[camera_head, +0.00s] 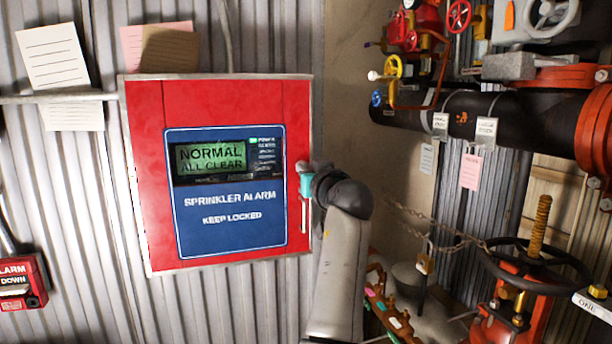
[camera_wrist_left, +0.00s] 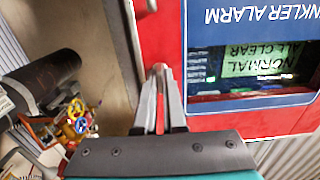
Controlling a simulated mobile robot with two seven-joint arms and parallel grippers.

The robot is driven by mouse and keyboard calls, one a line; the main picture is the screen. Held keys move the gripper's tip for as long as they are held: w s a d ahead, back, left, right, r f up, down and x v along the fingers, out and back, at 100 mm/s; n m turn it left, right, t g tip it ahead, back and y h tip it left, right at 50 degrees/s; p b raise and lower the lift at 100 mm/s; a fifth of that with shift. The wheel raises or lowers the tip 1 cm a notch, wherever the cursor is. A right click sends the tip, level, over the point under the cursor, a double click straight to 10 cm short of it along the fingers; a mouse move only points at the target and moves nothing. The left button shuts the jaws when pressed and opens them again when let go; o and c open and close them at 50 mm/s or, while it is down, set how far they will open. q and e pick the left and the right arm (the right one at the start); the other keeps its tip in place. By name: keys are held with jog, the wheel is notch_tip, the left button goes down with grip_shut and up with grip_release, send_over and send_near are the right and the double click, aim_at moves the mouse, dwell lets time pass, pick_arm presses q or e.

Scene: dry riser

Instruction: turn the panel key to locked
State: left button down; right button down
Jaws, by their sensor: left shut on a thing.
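The red sprinkler alarm panel (camera_head: 140,200) hangs on the corrugated wall, its door closed. Its blue face (camera_head: 230,232) reads "SPRINKLER ALARM" and "KEEP LOCKED", and its green display (camera_head: 212,158) reads "NORMAL ALL CLEAR". My left gripper (camera_head: 302,168) is at the panel's right edge, above a pale upright handle (camera_head: 305,216). In the left wrist view the panel (camera_wrist_left: 158,30) appears upside down, and my left fingers (camera_wrist_left: 160,70) are together at its edge, shut on the panel key. The key is mostly hidden by the fingers, so its turn angle cannot be told. My right gripper is out of view.
Paper notes (camera_head: 52,56) are on the wall at the upper left. A small red alarm box (camera_head: 20,283) is at the lower left. A black pipe (camera_head: 460,118) with coloured valves and a large handwheel (camera_head: 533,268) with chain are to the right.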

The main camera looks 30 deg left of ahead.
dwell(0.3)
pick_arm(q)
jog(key=c, duration=1)
grip_release()
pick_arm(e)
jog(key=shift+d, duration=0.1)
